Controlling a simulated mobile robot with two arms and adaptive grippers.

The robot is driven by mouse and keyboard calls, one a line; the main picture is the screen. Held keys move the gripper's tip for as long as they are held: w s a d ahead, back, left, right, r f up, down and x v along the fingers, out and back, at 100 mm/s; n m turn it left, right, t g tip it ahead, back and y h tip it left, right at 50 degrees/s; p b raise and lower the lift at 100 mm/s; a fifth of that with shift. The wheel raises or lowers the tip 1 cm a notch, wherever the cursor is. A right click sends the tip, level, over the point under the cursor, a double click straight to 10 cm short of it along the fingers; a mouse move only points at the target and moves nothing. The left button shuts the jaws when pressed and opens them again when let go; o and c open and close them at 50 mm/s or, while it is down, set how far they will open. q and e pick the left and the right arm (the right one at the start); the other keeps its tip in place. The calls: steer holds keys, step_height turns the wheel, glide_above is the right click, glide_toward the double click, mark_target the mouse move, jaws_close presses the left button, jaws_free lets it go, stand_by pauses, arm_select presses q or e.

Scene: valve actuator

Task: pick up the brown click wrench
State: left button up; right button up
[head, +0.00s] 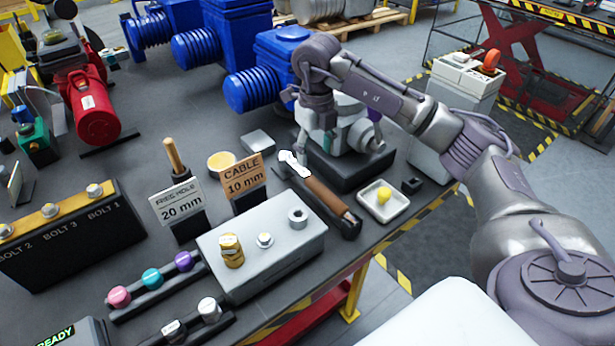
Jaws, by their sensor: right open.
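The brown click wrench (328,196) lies on the dark tabletop, slanting from its pale metal head at the upper left to its dark end at the lower right. My right gripper (302,152) points down at the head end of the wrench. It is open, with its fingers close to the head; I cannot tell whether they touch it. The brown handle is uncovered. My left gripper is out of view.
A grey block with fittings (262,275) stands left of the wrench. A white dish with a yellow item (383,214) lies to its right. A metal valve body on a dark base (345,168) stands behind. Signs (245,178) stand at left.

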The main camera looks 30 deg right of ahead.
mark_target(313, 179)
step_height(313, 179, down, 3)
steer(key=shift+r, duration=0.1)
steer(key=shift+w+f, duration=0.1)
steer(key=shift+f, duration=0.5)
steer(key=f+p, duration=0.1)
steer(key=f, duration=0.1)
steer(key=f+p, duration=0.1)
steer(key=f, duration=0.1)
steer(key=shift+s+a+f, duration=0.15)
steer(key=shift+s+a, duration=0.05)
steer(key=shift+f, duration=0.3)
steer(key=shift+c, duration=0.5)
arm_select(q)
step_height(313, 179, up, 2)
arm_select(e)
steer(key=shift+w, duration=0.1)
jaws_close()
